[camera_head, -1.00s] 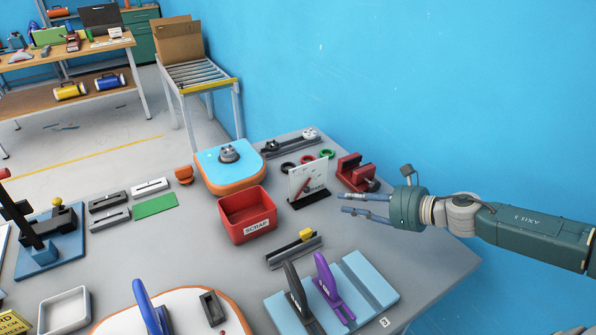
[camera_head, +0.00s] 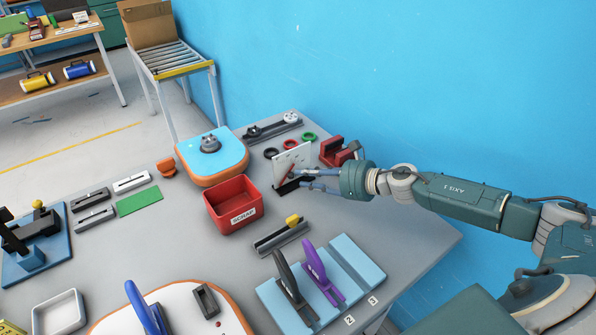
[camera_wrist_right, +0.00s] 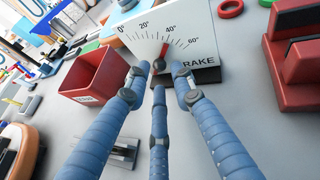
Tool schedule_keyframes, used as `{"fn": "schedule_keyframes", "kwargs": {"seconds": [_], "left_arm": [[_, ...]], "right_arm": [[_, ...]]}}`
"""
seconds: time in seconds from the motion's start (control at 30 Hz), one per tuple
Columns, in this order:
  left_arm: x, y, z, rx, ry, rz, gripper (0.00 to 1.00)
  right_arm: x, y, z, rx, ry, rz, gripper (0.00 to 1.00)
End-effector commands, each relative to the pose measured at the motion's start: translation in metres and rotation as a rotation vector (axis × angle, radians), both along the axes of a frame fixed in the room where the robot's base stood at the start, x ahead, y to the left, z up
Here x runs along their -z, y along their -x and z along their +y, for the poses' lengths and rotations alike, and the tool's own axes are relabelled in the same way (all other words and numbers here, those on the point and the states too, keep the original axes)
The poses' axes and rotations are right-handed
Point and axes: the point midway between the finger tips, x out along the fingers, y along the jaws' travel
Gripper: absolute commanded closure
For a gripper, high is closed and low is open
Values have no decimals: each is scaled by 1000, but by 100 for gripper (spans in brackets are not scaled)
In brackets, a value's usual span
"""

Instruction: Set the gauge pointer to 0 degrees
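The gauge (camera_head: 291,158) is an upright white plate on a dark base, and it also shows in the right wrist view (camera_wrist_right: 200,40). Its printed scale runs 0°, 20°, 40°, 60°. The red pointer (camera_wrist_right: 164,50) leans to the 40° side, a little short of that label as far as I can tell. My right gripper (camera_head: 305,179) is in front of the plate's lower part. In the right wrist view its blue fingers (camera_wrist_right: 160,72) are spread around the pointer's lower end, with a gap between the tips. Contact is unclear. My left gripper is not in view.
A red scrap bin (camera_head: 231,204) stands left of the gauge. A red block fixture (camera_head: 337,152) is close on the right. Rings (camera_head: 309,137) lie behind. A rail with a yellow knob (camera_head: 281,235) and a light-blue board with handles (camera_head: 345,275) are in front.

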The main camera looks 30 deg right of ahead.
Motion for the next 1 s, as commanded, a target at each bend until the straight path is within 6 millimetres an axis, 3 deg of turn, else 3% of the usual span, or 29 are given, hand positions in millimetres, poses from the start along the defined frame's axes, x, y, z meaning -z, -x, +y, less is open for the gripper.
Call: {"fn": "schedule_keyframes", "kwargs": {"seconds": [0.2, 0.6, 0.73, 1.0], "left_arm": [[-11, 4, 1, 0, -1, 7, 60], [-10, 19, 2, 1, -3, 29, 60], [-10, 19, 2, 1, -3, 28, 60], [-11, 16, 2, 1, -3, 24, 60]], "right_arm": [[9, -24, 15, -1, -2, -1, 76], [14, -30, 19, -2, 1, 1, 76], [14, -30, 18, -2, 1, 1, 100], [13, -31, 18, -1, 4, -2, 100]]}}
